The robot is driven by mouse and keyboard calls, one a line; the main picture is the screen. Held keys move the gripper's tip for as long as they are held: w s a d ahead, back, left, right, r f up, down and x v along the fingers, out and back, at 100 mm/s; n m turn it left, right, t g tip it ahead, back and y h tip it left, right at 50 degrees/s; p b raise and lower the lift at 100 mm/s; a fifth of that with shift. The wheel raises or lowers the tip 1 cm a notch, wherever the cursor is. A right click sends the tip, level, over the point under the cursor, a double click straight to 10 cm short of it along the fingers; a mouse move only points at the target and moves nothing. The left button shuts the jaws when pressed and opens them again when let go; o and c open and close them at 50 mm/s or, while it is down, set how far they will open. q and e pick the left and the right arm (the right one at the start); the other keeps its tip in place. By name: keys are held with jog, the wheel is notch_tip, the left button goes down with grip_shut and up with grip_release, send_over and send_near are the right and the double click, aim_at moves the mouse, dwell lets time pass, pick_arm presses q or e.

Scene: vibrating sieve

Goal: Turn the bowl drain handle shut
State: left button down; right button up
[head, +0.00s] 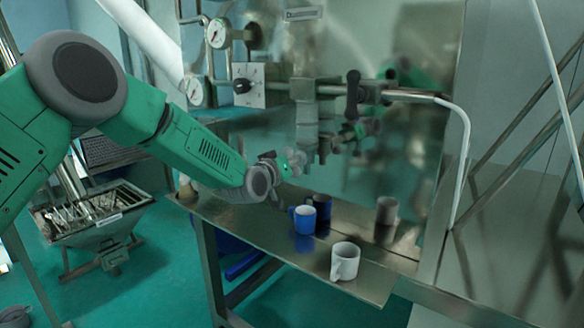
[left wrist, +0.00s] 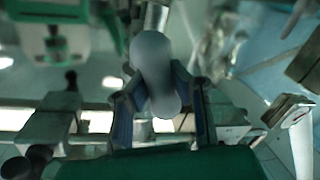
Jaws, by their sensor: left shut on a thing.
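My left gripper (head: 291,163) reaches in from the left to the valve fittings (head: 307,125) on the steel panel. In the left wrist view, the fingers of my left gripper (left wrist: 160,106) are shut around a rounded grey handle (left wrist: 155,70), one finger on each side. I take this to be the bowl drain handle; in the head view the gripper largely hides it, and its exact turn angle cannot be told. My right gripper is not in view.
A blue mug (head: 304,219), a dark blue mug (head: 320,206) and a white mug (head: 345,261) stand on the steel shelf (head: 262,228) below. A dark-handled valve (head: 353,92) and a white hose (head: 465,150) are to the right. A hopper (head: 92,228) stands at lower left.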

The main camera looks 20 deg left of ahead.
pick_arm(q)
jog(key=n+b, duration=0.1)
jog(key=f+n+g+b, duration=0.1)
jog(key=n, duration=0.1)
jog(key=shift+s, duration=0.1)
jog(key=n+b, duration=0.1)
jog(key=n, duration=0.1)
jog(key=shift+f+n+h+b, duration=0.15)
jog(key=shift+n+h+b, duration=0.2)
jog(key=shift+n+h, duration=0.05)
jog(key=n+g+h+b, duration=0.1)
jog(key=n+b, duration=0.1)
jog(key=n, duration=0.1)
jog(key=shift+b, duration=0.4)
jog(key=shift+n+h+b, duration=0.3)
jog(key=shift+n+b, duration=0.3)
jog(key=shift+n, duration=0.4)
jog(key=c, duration=1.4)
grip_release()
jog(key=shift+a+r, duration=0.1)
jog(key=shift+r, duration=0.1)
